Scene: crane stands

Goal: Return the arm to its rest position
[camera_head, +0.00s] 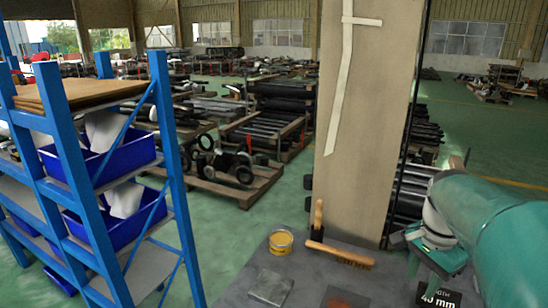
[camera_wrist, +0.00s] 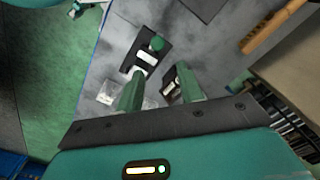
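My arm (camera_head: 500,235) is the teal shape at the right of the head view, reaching over the grey tabletop (camera_head: 315,263). In the wrist view my gripper (camera_wrist: 160,90) has its two green fingers apart, with no object seen held between them. Beyond the fingers, a black piece with a green knob (camera_wrist: 155,44) and a white label lies on the tabletop. A second black piece with a pale label (camera_wrist: 169,88) shows between the fingers, partly hidden by the right one. I cannot tell how far below the fingertips these are.
A yellow tin (camera_head: 281,242), a wooden-handled brush (camera_head: 340,254) and a grey plate (camera_head: 271,286) are on the tabletop. A tall beige pillar (camera_head: 365,120) rises behind them. A blue rack (camera_head: 168,150) with blue bins stands at left. Green floor (camera_head: 215,240) shows between rack and table.

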